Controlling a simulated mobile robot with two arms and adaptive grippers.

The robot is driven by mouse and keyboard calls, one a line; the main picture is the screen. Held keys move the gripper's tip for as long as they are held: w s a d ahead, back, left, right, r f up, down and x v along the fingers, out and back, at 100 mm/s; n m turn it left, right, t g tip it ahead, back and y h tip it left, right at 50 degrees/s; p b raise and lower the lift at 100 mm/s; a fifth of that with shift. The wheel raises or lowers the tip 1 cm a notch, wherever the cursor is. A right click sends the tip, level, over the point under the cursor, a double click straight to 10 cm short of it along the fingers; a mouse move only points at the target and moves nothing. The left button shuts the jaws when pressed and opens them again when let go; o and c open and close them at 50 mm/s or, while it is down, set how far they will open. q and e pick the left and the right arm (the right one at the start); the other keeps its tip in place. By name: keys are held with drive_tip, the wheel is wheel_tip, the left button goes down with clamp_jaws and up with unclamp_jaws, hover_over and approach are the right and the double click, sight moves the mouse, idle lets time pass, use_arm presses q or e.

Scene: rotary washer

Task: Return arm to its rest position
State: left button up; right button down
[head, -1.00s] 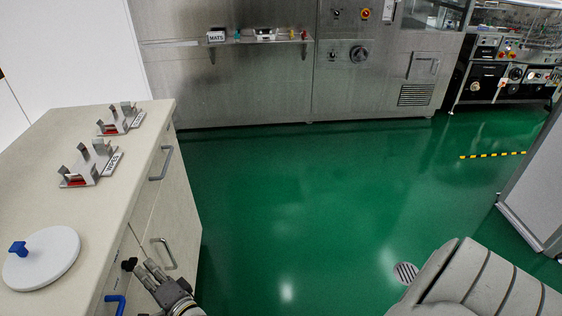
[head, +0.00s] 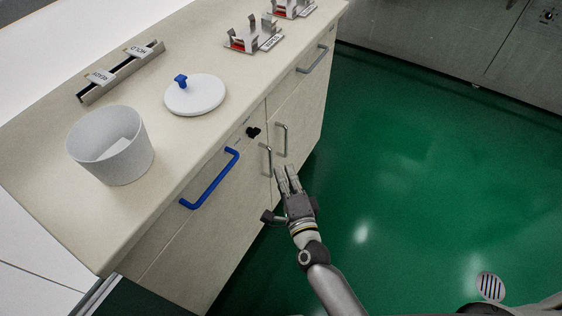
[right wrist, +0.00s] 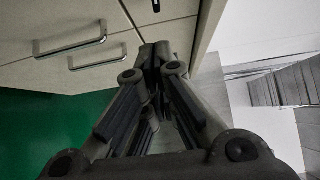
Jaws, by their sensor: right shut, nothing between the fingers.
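My right gripper (head: 286,178) hangs in front of the cabinet (head: 235,240) in the head view, close to two metal door handles (head: 281,140). Its fingers are together with nothing between them. In the right wrist view the closed fingertips (right wrist: 155,52) point toward the pale cabinet fronts, with the metal handles (right wrist: 70,42) to their left. I cannot tell whether the gripper touches the cabinet. My right forearm reaches up from the lower right of the head view. My left gripper is not in view.
The counter holds a grey bin (head: 112,150), a white lid with a blue knob (head: 195,95), a labelled rail (head: 121,70) and metal racks (head: 254,34). A blue handle (head: 210,180) and a black knob (head: 253,132) stick out from the front. Green floor (head: 420,170) is open to the right.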

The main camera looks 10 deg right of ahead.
drive_tip(key=shift+s, duration=0.7)
drive_tip(key=s+d+f+n+g, duration=0.25)
drive_tip(key=s+f+n, duration=0.2)
drive_tip(key=f, duration=0.65)
drive_tip(key=s+d+f+n+g, duration=0.1)
drive_tip(key=s+f+n+g, duration=0.4)
drive_tip(key=f, duration=0.6)
drive_tip(key=s+d+f+n+g, duration=0.2)
drive_tip(key=s+f, duration=0.5)
drive_tip(key=f, duration=0.3)
drive_tip(key=s+d+f+n+g+h, duration=0.1)
drive_tip(key=s+d+f, duration=0.3)
drive_tip(key=s, duration=0.4)
drive_tip(key=s+d+f+n+g+h, duration=0.1)
drive_tip(key=s+d+f+n+g, duration=0.3)
drive_tip(key=s, duration=0.4)
drive_tip(key=s+d+f+n+g, duration=0.2)
drive_tip(key=s+f, duration=0.3)
drive_tip(key=s, duration=0.3)
drive_tip(key=shift+s+d+h, duration=0.3)
drive_tip(key=shift+d+h, duration=0.1)
drive_tip(key=shift+d, duration=0.5)
